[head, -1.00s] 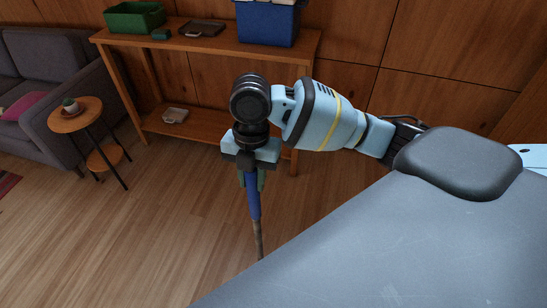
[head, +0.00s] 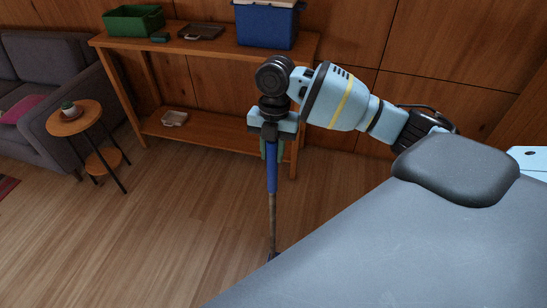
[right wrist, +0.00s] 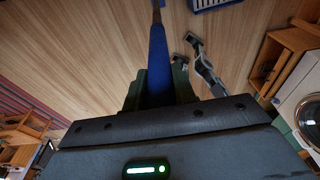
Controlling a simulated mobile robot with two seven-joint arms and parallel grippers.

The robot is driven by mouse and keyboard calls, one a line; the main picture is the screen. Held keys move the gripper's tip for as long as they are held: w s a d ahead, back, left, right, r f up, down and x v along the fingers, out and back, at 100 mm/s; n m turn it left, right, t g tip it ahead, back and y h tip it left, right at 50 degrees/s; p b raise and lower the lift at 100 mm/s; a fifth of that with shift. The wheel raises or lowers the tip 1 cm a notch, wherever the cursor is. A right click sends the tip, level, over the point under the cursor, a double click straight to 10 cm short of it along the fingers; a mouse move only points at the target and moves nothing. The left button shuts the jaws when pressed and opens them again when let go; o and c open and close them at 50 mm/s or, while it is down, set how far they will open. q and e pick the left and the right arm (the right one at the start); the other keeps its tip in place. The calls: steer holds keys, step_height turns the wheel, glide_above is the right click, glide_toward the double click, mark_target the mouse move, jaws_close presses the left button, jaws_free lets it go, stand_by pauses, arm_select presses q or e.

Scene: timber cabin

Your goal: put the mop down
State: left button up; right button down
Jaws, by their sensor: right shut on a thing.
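The mop has a blue grip (head: 271,172) and a thin brown handle below it. It hangs nearly upright in front of the wooden shelf in the head view. Its lower end is partly hidden near the grey surface of my body. My right gripper (head: 271,147) points down and is shut on the blue grip. In the right wrist view the blue grip (right wrist: 158,60) runs between the green fingers (right wrist: 158,90). My left gripper is not in view.
A wooden shelf (head: 200,48) by the wall bears a green crate (head: 133,20), a tray (head: 201,32) and a blue box (head: 266,25). A small round table (head: 74,122) and a grey sofa (head: 45,70) stand at left. Open wooden floor (head: 150,230) lies in front.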

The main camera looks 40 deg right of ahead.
steer(key=shift+w+d, duration=0.2)
steer(key=shift+d, duration=0.15)
steer(key=shift+f, duration=1.85)
steer(key=c, duration=1.1)
jaws_free()
steer(key=shift+c, duration=0.2)
step_height(320, 180, up, 12)
steer(key=w+d, duration=0.1)
steer(key=shift+d, duration=0.15)
